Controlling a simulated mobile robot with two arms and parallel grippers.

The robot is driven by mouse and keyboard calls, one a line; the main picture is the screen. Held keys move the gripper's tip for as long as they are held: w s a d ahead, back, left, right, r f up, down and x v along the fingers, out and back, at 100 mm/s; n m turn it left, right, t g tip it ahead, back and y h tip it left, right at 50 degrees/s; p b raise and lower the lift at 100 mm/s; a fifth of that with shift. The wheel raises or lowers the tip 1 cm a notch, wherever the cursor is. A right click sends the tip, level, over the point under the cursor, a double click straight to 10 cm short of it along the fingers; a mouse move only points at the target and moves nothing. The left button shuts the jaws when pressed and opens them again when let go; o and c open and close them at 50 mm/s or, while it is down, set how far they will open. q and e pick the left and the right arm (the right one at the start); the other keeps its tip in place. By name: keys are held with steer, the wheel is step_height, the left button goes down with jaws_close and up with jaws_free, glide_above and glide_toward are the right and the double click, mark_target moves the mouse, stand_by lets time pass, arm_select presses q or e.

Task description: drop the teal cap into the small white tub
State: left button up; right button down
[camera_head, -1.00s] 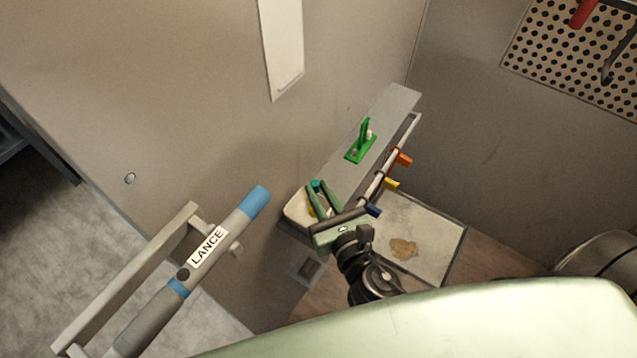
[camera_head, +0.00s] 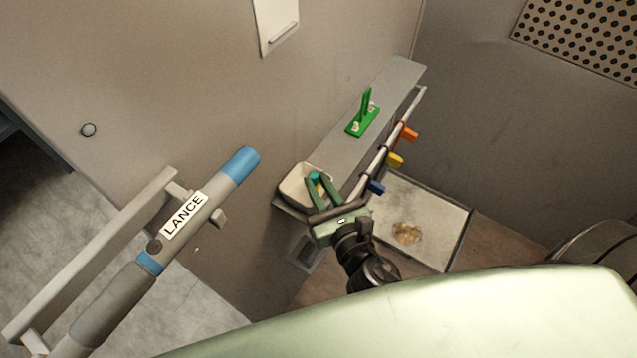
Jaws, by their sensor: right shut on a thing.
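The teal cap (camera_head: 314,176) is held between the fingertips of my right gripper (camera_head: 316,178). The gripper is shut on it and reaches in from the lower right. The small white tub (camera_head: 289,188) stands at the near left end of the grey shelf. The cap and fingertips show over the tub's opening; I cannot tell how high above it they are. A bit of yellow shows inside the tub, and the fingers hide part of its right side. My left gripper is not in view.
The grey shelf (camera_head: 381,104) runs along the wall and carries a green bracket (camera_head: 363,117). Orange (camera_head: 408,132), yellow (camera_head: 395,159) and blue (camera_head: 376,187) tabs stick out along its front rail. A grey lance (camera_head: 200,213) labelled LANCE stands at the left.

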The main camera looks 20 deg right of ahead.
steer(key=c, duration=1.4)
jaws_free()
steer(key=shift+o, duration=0.7)
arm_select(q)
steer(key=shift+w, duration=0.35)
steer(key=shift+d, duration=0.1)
arm_select(e)
steer(key=shift+s, duration=0.3)
steer(key=s+b, duration=0.1)
steer(key=s, duration=0.1)
steer(key=s+b, duration=0.1)
steer(key=s, duration=0.1)
steer(key=s+b, duration=0.1)
steer(key=s, duration=0.1)
steer(key=shift+s+d+r, duration=0.2)
steer(key=shift+r, duration=0.15)
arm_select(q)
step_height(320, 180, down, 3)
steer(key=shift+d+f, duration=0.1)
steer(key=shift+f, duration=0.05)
arm_select(e)
steer(key=shift+s+r, duration=0.3)
steer(key=shift+s, duration=0.05)
